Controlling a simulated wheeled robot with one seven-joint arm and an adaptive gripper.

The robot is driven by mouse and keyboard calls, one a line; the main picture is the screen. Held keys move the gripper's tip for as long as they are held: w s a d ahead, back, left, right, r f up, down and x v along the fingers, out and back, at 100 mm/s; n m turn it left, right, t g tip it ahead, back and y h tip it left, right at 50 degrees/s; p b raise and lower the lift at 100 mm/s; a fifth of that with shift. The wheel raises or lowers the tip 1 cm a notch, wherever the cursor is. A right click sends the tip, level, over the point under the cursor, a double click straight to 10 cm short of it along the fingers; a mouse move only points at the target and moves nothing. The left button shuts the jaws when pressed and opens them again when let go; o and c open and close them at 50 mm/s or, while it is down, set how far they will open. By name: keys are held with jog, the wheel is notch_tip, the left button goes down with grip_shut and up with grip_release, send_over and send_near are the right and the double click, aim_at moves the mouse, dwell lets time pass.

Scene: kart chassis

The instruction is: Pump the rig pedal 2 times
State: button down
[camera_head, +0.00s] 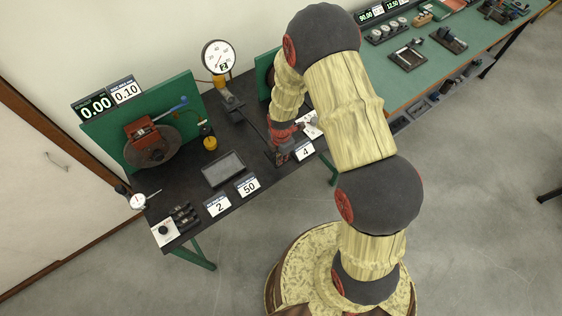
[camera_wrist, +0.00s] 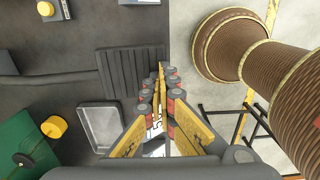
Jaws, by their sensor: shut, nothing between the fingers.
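The rig pedal shows in the wrist view as a dark ribbed pad (camera_wrist: 122,75) on a long bar (camera_wrist: 58,82) that runs left. In the head view its thin dark bar (camera_head: 254,127) runs from the gauge base down to my gripper. My gripper (camera_wrist: 162,72) is shut and empty, with its fingertips at the right edge of the pad in the wrist view. I cannot tell whether they touch it. In the head view my gripper (camera_head: 280,157) is partly hidden by my arm, and the pad is mostly hidden there.
A round dial gauge (camera_head: 218,56) stands at the back of the dark bench (camera_head: 187,206). A grey tray (camera_head: 222,169), a yellow knob (camera_head: 210,143) and number cards lie left of my gripper. A green panel with a red clamp (camera_head: 147,131) stands at left. Open floor lies in front.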

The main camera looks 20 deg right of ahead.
notch_tip(320, 180, up, 6)
jog(key=s, duration=0.2)
jog(key=shift+d, duration=0.45)
dwell(0.3)
jog(key=s+d+r+m+t+b, duration=0.1)
jog(key=s+r+m+t+b, duration=0.4)
jog(key=s+r+m+b, duration=1.2)
notch_tip(320, 180, up, 5)
jog(key=s+m, duration=0.1)
jog(key=m, duration=0.3)
jog(key=shift+s+m, duration=0.3)
jog(key=shift+s, duration=0.05)
